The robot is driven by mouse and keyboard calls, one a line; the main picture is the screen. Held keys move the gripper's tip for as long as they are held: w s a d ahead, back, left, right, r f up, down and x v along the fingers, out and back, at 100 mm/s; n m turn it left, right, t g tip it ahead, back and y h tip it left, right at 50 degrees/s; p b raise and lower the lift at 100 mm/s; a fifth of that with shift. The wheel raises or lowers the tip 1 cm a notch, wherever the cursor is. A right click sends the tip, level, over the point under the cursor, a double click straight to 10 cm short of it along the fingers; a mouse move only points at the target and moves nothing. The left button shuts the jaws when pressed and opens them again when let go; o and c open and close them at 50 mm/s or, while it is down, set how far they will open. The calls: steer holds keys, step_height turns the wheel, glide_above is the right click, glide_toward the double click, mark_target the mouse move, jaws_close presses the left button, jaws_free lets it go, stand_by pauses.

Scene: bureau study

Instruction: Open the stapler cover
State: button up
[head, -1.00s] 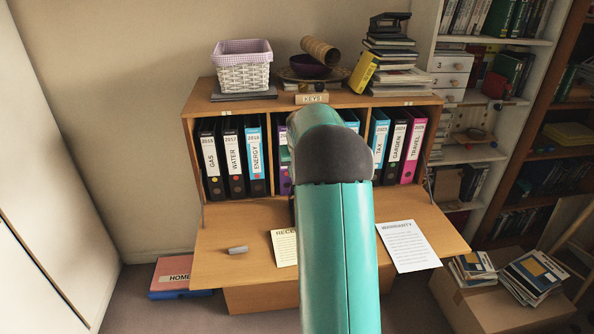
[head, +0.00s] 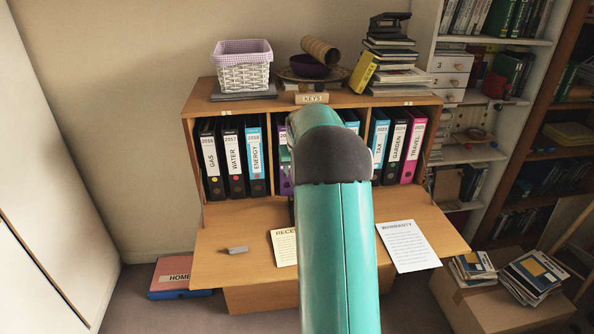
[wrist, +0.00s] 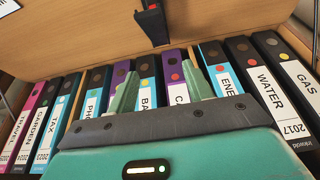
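A black object with a small red mark (wrist: 152,22), probably the stapler, is at the top of the wrist view against the wooden desk flap. Its far end is cut off by the frame, and I cannot tell whether its cover is open. In the head view my arm hides most of that area. My gripper (wrist: 158,90) is open and empty in the wrist view, its two pale green fingers well apart. The fingers are in front of the row of binders, with the black object beyond them and apart from them.
The wooden flap (head: 225,270) carries a small grey block (head: 237,250), a receipt sheet (head: 284,246) and a warranty sheet (head: 408,245). Binders (head: 233,160) fill the compartments. A basket (head: 241,72), bowl (head: 309,66) and book stack (head: 392,60) stand on top.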

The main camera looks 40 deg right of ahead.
steer(key=shift+r, duration=0.1)
steer(key=v, duration=1.3)
steer(key=shift+s+a+r, duration=0.15)
steer(key=shift+a+r, duration=0.05)
steer(key=shift+r, duration=0.05)
